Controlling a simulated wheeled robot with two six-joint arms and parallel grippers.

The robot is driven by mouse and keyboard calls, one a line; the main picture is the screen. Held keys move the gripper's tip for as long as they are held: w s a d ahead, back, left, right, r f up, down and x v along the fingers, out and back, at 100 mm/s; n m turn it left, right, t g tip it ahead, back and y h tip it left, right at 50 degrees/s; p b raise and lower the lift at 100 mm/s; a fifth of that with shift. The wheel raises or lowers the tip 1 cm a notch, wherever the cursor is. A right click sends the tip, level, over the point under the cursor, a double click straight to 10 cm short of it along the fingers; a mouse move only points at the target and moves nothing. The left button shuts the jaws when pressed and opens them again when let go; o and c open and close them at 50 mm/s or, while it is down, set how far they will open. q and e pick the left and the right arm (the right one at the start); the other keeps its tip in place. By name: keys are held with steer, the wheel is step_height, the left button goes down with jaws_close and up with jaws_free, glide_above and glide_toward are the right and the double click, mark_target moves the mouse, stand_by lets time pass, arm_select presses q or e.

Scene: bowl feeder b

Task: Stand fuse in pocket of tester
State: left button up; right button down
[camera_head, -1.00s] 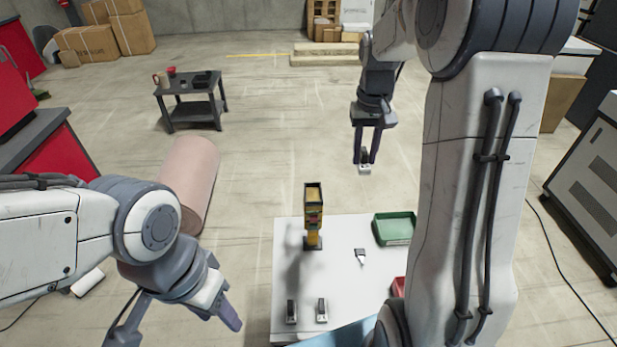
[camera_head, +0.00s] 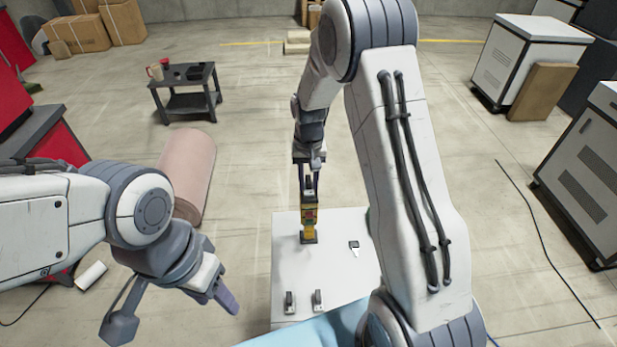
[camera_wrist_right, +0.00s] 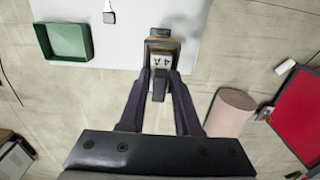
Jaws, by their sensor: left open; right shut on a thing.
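The tester (camera_head: 309,217) is a narrow yellow and black upright device on the white table, and its top also shows in the wrist view (camera_wrist_right: 163,32). My right gripper (camera_head: 308,180) is shut on a pale fuse marked "4 A" (camera_wrist_right: 163,66), held at the tester's upper end. In the head view the fuse is mostly hidden. I cannot tell whether it touches the tester or sits in a pocket. My left gripper (camera_head: 172,308) is open and empty, left of the table.
The white table (camera_head: 285,265) also bears a small black-and-white piece (camera_head: 354,246) and two dark-and-pale pieces (camera_head: 290,302) near its front edge. A green tray (camera_wrist_right: 68,41) is mostly hidden by my right arm in the head view. A pink roll (camera_head: 188,170) lies on the floor.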

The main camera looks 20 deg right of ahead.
mark_target(309, 180)
steer(key=shift+f, duration=0.1)
steer(key=shift+s+f+b, duration=0.15)
steer(key=shift+f+b, duration=0.25)
steer(key=shift+f, duration=0.15)
steer(key=c, duration=0.6)
jaws_free()
steer(key=shift+s, duration=0.1)
steer(key=shift+r+p, duration=0.4)
steer(key=shift+r, duration=0.1)
step_height(309, 180, up, 11)
steer(key=b, duration=0.2)
steer(key=s+a+r+n, duration=0.3)
steer(key=s+a, duration=0.5)
steer(key=a, duration=0.2)
steer(key=s+a+f+n, duration=0.1)
steer(key=s+a+n, duration=0.2)
steer(key=s, duration=0.7)
steer(key=s+a+n+y, duration=0.1)
steer(key=s+n, duration=0.3)
steer(key=s, duration=0.7)
steer(key=shift+a+f, duration=0.35)
steer(key=shift+a, duration=0.55)
